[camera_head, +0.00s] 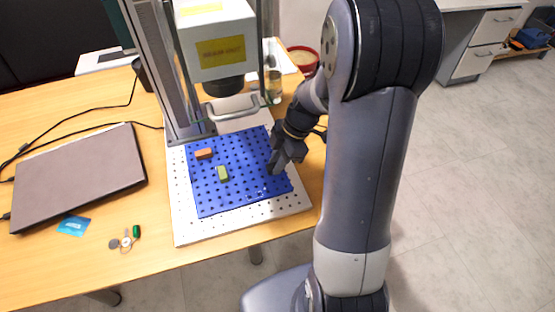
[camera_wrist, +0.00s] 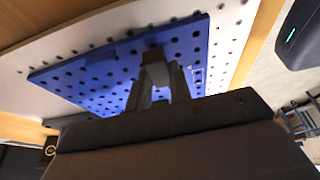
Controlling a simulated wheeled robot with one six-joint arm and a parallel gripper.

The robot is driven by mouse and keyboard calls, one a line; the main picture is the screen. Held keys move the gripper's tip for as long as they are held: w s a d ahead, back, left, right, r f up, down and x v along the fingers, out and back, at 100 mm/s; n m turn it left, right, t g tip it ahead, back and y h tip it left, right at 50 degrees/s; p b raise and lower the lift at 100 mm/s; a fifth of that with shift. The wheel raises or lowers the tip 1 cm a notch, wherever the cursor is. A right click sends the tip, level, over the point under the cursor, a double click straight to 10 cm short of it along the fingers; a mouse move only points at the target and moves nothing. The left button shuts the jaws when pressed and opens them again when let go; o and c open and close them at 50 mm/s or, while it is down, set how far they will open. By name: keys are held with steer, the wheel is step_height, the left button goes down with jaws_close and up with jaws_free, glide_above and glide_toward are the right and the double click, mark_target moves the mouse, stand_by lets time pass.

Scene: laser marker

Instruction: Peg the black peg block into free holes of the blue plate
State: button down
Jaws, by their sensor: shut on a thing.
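The blue plate (camera_head: 205,205) with rows of holes lies on a white perforated board. An orange block (camera_head: 204,154) and a green block (camera_head: 223,173) sit on it. My gripper (camera_head: 275,169) is over the plate's right part. In the wrist view, my gripper (camera_wrist: 158,84) is shut on the black peg block (camera_wrist: 157,72), held between the fingertips over the plate (camera_wrist: 110,70). The block's pegs are hidden, and I cannot tell whether they touch the plate. In the head view the block is hardly distinguishable from the dark fingers.
The laser marker's white head (camera_head: 212,45) hangs above the plate's far side, on a metal column (camera_head: 180,85) at the back left. The white board (camera_head: 190,230) borders the plate. A closed laptop (camera_head: 80,175) lies at left. A glass jar (camera_head: 275,87) stands behind.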

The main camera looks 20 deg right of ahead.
steer(key=shift+f+b, duration=0.8)
stand_by(0.7)
steer(key=c, duration=1.2)
jaws_free()
steer(key=shift+r, duration=0.1)
steer(key=v, duration=1)
steer(key=shift+d+r+p, duration=0.25)
steer(key=shift+r+p, duration=0.05)
steer(key=shift+p, duration=0.1)
steer(key=shift+f, duration=0.1)
steer(key=x, duration=1)
steer(key=shift+a+f+b, duration=0.2)
steer(key=shift+a+b, duration=0.05)
steer(key=shift+b, duration=0.15)
steer(key=shift+r+p, duration=0.2)
steer(key=shift+p, duration=0.15)
